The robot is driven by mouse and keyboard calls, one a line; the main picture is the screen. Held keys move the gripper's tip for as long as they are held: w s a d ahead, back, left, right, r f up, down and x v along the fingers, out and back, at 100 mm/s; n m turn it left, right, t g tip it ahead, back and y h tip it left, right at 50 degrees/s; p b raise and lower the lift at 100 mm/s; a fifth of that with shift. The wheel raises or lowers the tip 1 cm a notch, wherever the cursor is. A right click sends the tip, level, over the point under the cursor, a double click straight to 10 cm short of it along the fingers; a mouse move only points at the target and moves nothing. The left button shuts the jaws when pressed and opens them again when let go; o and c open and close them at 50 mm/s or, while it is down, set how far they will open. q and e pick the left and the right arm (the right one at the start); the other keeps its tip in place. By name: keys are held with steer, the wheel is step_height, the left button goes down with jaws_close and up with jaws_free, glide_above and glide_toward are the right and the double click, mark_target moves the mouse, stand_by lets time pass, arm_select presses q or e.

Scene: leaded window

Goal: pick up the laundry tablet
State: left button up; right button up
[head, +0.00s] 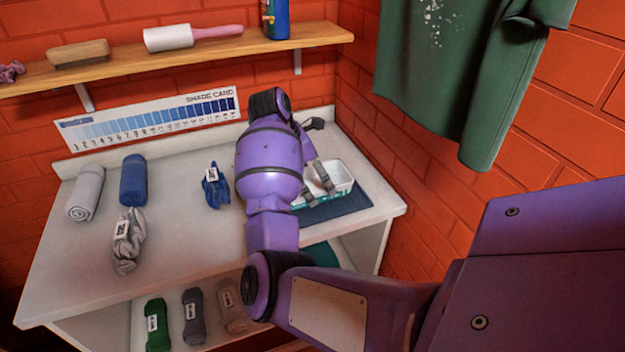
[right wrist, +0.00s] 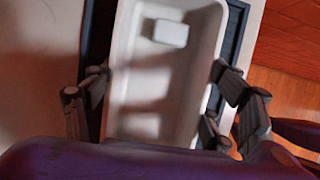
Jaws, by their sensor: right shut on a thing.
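A small white block (right wrist: 170,32), which looks like the laundry tablet, lies inside a white tub (right wrist: 192,85), near the end at the top of the right wrist view. In the head view the tub (head: 344,170) has teal on its outer side and stands on a dark blue mat (head: 345,203) at the right of the counter. My right gripper (head: 318,178) is at the tub, with fingers on opposite sides of it in the right wrist view (right wrist: 158,74). It is shut on the tub; the block is beyond the fingers. My left gripper is not in view.
Rolled grey (head: 87,193) and blue (head: 133,180) cloths, a tagged grey cloth (head: 128,243) and a tagged blue cloth (head: 213,187) lie on the counter (head: 185,250). A brick wall and a hanging green garment (head: 455,80) bound the right side. A shelf (head: 120,62) is above.

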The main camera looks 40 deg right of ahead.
steer(key=shift+f, duration=0.15)
steer(key=o, duration=1.2)
